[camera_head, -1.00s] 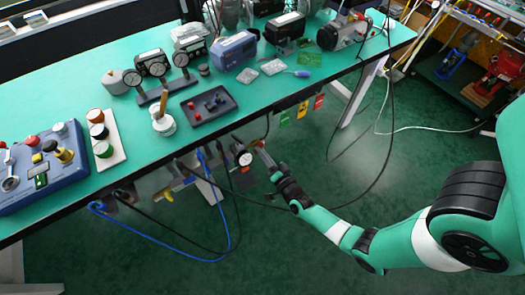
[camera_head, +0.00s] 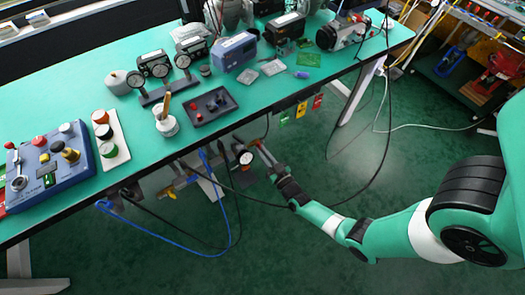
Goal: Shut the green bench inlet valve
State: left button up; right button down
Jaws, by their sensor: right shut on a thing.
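My right gripper (camera_head: 267,160) is below the front edge of the green bench (camera_head: 150,135), at the under-bench pipework beside a round white-faced gauge (camera_head: 245,157). Its jaws are shut on a small part there, which I take to be the handle of the green inlet valve. The fingers and shadow hide most of this part, and I cannot make out its green colour or its angle. A yellow fitting (camera_head: 166,192) and a blue hose (camera_head: 165,241) show left of the gauge. My left gripper is out of view.
Black cables hang around my right forearm. A blue control box (camera_head: 50,172) and a dark tray (camera_head: 209,105) sit on the bench. The floor right of the gripper is mostly open.

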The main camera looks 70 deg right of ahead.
jog(key=shift+n, duration=0.6)
jog(key=c, duration=0.9)
grip_release()
jog(key=p+v, duration=0.3)
jog(key=v, duration=0.8)
jog(key=shift+s+a, duration=0.2)
jog(key=shift+s, duration=0.1)
jog(key=shift+r, duration=0.1)
